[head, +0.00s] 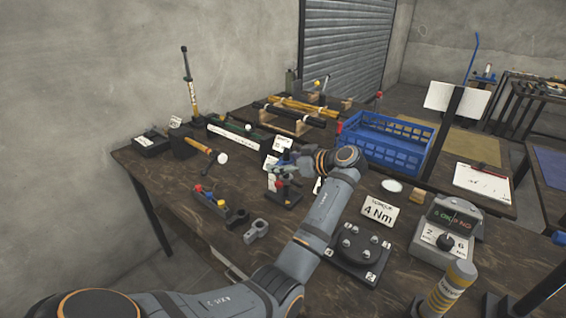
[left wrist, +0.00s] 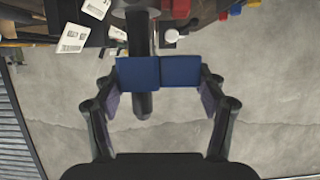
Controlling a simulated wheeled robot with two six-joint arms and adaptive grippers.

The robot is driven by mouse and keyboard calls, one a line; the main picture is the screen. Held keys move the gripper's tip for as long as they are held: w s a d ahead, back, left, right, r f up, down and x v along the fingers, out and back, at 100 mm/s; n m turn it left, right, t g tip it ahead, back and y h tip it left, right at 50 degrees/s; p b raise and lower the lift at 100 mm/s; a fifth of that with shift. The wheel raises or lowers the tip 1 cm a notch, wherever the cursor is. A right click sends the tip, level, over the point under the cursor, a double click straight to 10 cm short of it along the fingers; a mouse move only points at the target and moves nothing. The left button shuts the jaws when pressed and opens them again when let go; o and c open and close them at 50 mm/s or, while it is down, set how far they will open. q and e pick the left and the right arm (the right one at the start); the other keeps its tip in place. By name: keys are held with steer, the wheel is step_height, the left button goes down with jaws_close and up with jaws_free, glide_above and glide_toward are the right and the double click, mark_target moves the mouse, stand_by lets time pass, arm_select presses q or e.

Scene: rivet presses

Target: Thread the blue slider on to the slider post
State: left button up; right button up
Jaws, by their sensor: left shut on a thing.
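My left gripper (head: 291,160) reaches in over the table, pointing left in the head view. In the left wrist view its fingers (left wrist: 159,88) are shut on the blue slider, which shows as a blue face (left wrist: 181,73) with a seam near the middle. A dark upright post (left wrist: 143,104) lines up with the left half of the blue face and sticks out past it; I cannot tell whether it runs through or behind the slider. In the head view a dark fixture base (head: 288,198) stands just below my gripper, with its upper part largely hidden. My right gripper is not in view.
A blue crate (head: 418,155) stands right of my wrist. A bolt plate (head: 358,252) and torque display (head: 447,228) lie to the right of my arm.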

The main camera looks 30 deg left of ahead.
arm_select(q)
steer(key=shift+f+b, duration=1.3)
steer(key=shift+f, duration=0.55)
steer(key=o, duration=1.1)
steer(key=v, duration=0.7)
steer(key=shift+d+r, duration=0.15)
steer(key=shift+d, duration=0.1)
